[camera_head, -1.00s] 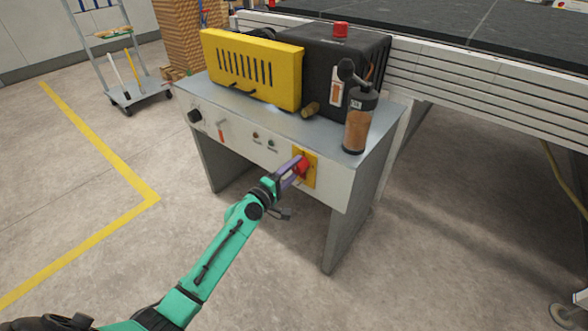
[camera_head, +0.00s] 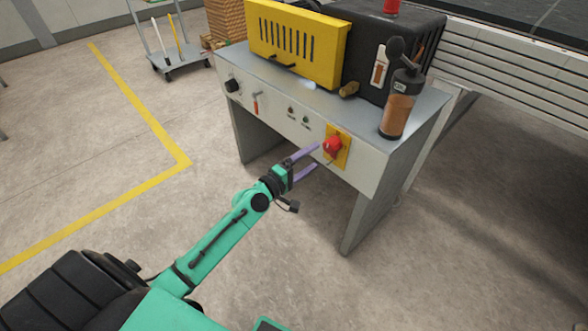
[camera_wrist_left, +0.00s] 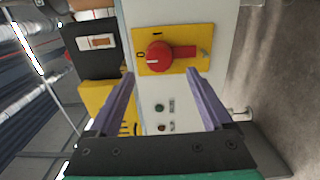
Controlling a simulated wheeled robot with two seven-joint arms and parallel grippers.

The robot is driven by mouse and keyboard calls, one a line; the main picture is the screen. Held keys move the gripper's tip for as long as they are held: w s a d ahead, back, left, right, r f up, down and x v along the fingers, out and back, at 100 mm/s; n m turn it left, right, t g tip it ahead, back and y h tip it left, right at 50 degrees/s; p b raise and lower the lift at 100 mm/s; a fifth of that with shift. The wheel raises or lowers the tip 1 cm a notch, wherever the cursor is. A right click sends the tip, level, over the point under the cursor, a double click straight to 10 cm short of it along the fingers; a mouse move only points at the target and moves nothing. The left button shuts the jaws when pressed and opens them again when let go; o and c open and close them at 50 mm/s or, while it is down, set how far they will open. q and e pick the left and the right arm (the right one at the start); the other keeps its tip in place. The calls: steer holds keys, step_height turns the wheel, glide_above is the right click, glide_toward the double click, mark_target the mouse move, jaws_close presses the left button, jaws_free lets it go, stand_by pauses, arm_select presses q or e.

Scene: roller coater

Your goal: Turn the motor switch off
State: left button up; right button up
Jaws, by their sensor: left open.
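The motor switch is a red rotary knob with a bar-shaped handle (camera_head: 333,147) on a yellow plate (camera_head: 343,139), at the right end of the cabinet's front panel. In the left wrist view the red handle (camera_wrist_left: 172,55) lies level across the plate (camera_wrist_left: 178,37). Its round end is beside the "0" mark, its bar pointing away from it; another mark sits above the knob. My left gripper (camera_head: 316,157) is open and empty, its purple fingers pointing at the switch, just short of it. In the wrist view the fingertips (camera_wrist_left: 160,73) are apart, below the plate. My right gripper is not in view.
The cabinet front also has a black knob (camera_head: 232,86), a small red-handled switch (camera_head: 255,103) and two indicator lights. A yellow vented cover (camera_head: 297,44) and a brown-filled container (camera_head: 397,107) stand on top. Floor in front is clear.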

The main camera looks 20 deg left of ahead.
arm_select(q)
steer(key=b+v, duration=0.2)
steer(key=v, duration=0.6)
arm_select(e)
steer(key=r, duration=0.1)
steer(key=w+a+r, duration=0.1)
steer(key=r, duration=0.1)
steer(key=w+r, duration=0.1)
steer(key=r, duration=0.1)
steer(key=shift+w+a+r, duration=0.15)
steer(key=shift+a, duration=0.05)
